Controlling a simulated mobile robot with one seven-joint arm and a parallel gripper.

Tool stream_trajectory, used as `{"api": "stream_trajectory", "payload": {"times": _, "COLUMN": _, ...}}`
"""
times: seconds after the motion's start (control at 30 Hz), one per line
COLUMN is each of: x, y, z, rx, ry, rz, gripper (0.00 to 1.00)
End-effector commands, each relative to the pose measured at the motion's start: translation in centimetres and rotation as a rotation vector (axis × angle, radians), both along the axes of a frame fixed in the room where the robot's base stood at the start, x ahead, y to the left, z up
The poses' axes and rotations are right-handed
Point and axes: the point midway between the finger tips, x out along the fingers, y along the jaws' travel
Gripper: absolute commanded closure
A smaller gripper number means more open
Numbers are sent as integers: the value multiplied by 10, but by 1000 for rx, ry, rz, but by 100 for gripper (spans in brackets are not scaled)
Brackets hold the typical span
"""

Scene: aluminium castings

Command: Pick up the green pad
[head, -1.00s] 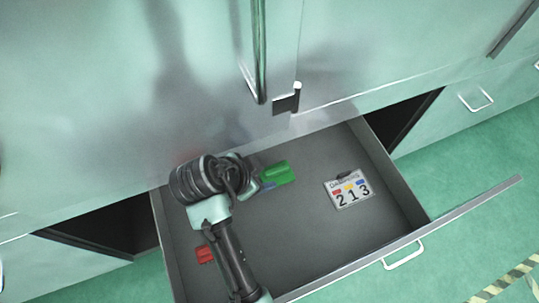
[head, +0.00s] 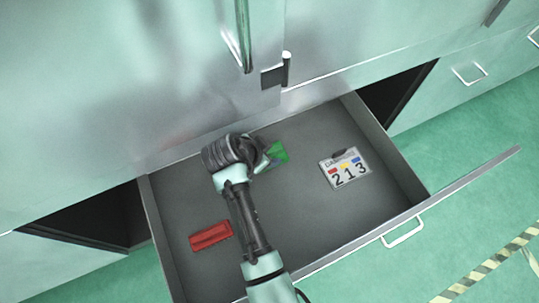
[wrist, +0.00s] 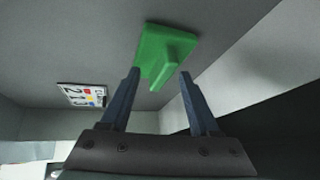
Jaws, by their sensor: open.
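The green pad (head: 279,153) lies on the floor of the open drawer, near its back, partly hidden behind my gripper in the head view. In the wrist view the green pad (wrist: 165,50) shows a flat plate with a raised ridge. My gripper (wrist: 160,78) is open and empty, its two dark fingers apart. The ridge lies between the fingertips in that picture; I cannot tell how much height remains between them. In the head view my gripper (head: 266,160) is beside the pad, its tips overlapping it.
The drawer (head: 385,226) is pulled out, with its walls around the pad. A red pad (head: 211,236) lies at the left. A white card with numbers (head: 345,170) lies at the right. The cabinet front (head: 120,90) stands close behind.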

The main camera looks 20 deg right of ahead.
Motion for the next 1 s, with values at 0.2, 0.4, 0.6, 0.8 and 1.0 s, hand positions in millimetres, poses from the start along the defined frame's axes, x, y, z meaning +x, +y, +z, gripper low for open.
{"api": "stream_trajectory", "payload": {"times": 0.2, "x": 2, "y": -2, "z": -3, "rx": 0, "ry": -2, "rz": 1, "gripper": 38}}
{"api": "stream_trajectory", "payload": {"times": 0.4, "x": 1, "y": -2, "z": -3, "rx": 0, "ry": -2, "rz": 1, "gripper": 61}}
{"api": "stream_trajectory", "payload": {"times": 0.6, "x": 1, "y": -2, "z": -3, "rx": 1, "ry": -1, "rz": 1, "gripper": 97}}
{"api": "stream_trajectory", "payload": {"times": 0.8, "x": 1, "y": -2, "z": -4, "rx": 1, "ry": 0, "rz": 0, "gripper": 100}}
{"api": "stream_trajectory", "payload": {"times": 1.0, "x": 1, "y": -2, "z": -3, "rx": 1, "ry": 0, "rz": 0, "gripper": 100}}
